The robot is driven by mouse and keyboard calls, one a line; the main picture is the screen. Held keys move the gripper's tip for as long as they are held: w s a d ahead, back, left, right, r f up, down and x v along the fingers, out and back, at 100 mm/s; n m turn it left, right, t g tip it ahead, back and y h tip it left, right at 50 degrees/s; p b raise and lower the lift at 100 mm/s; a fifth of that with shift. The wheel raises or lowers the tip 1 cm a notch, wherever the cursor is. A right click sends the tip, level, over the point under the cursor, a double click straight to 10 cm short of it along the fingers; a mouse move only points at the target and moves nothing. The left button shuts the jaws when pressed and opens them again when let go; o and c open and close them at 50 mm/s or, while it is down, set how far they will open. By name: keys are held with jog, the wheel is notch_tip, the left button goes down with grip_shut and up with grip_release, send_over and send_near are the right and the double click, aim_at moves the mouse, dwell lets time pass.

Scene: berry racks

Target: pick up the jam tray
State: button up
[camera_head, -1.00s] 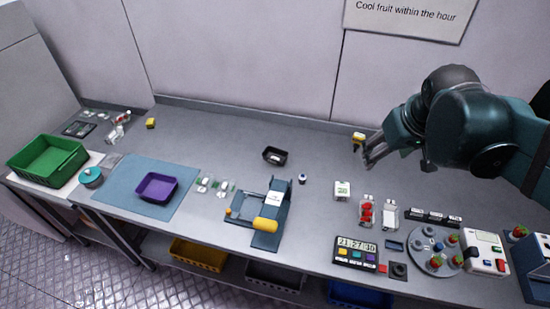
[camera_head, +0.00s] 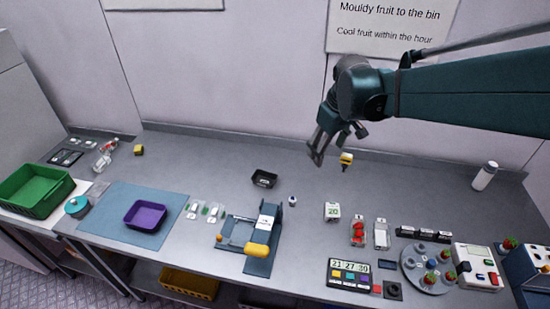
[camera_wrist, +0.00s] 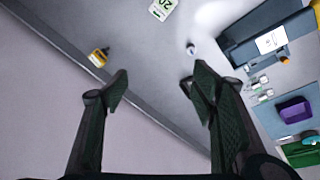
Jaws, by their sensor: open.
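No tray has a readable jam label, so I cannot tell which is the jam tray. A small black tray (camera_head: 264,179) with a pale mark stands near the back middle of the bench. A purple tray (camera_head: 146,215) sits on the blue mat at left; it also shows at the right of the wrist view (camera_wrist: 294,110). My gripper (camera_head: 336,142) is open and empty above the back of the bench, right of the black tray and apart from it. In the wrist view, its fingers (camera_wrist: 160,84) are spread over bare bench; the right finger may hide the black tray.
A yellow-and-black item (camera_head: 346,160) stands close below my gripper. A blue device with a yellow roller (camera_head: 257,250) is in front of the black tray. A green crate (camera_head: 35,190) is far left. Punnets, a timer (camera_head: 349,274) and a round fruit plate (camera_head: 430,268) crowd the right front.

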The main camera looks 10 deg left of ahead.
jog(key=w+a+f+n+g, duration=0.1)
jog(key=w+a+f+n, duration=0.1)
jog(key=w+a+f, duration=0.3)
jog(key=w+a+f+n+g, duration=0.1)
jog(key=w+a+f, duration=0.25)
jog(key=a, duration=0.35)
jog(key=n, duration=0.4)
send_near(264, 177)
jog(key=s, duration=0.2)
jog(key=shift+w+d+r+g+h+p, duration=0.15)
jog(key=shift+d+r+g+h+p, duration=0.1)
jog(key=shift+r+g+h+p, duration=0.15)
jog(key=shift+f, duration=0.1)
jog(key=shift+f, duration=1.25)
jog(key=shift+s+a+f, duration=0.1)
jog(key=shift+f, duration=1.2)
jog(key=shift+s+f, duration=0.1)
jog(key=shift+f, duration=1.2)
jog(key=c, duration=1)
